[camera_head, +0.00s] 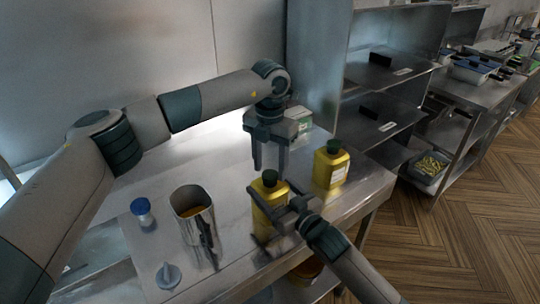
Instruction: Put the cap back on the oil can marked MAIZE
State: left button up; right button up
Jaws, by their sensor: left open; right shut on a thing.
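A yellow oil can (264,207) stands on the steel table with a dark green cap (270,177) at its top. Whether the cap is fully seated, I cannot tell. My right gripper (263,212) is shut on this can from the right, hiding part of it. My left gripper (270,167) is open, fingers pointing down, just above or around the cap; contact is unclear. A second yellow can (331,170) with a dark green cap (334,146) stands behind to the right, a pale label on its side. I cannot read MAIZE on either can.
On the table (230,259) stand a steel jug (194,215) with yellowish contents, a blue-capped jar (143,214) and a grey funnel-like piece (168,275). A green-and-white box (299,121) is behind my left gripper. Steel shelves (385,75) stand at right.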

pick_arm(q)
jog(key=shift+f, duration=0.45)
jog(key=c, duration=1.1)
jog(key=o, duration=1.2)
jog(key=shift+o, duration=0.2)
jog(key=shift+r, duration=0.1)
notch_tip(320, 180, up, 12)
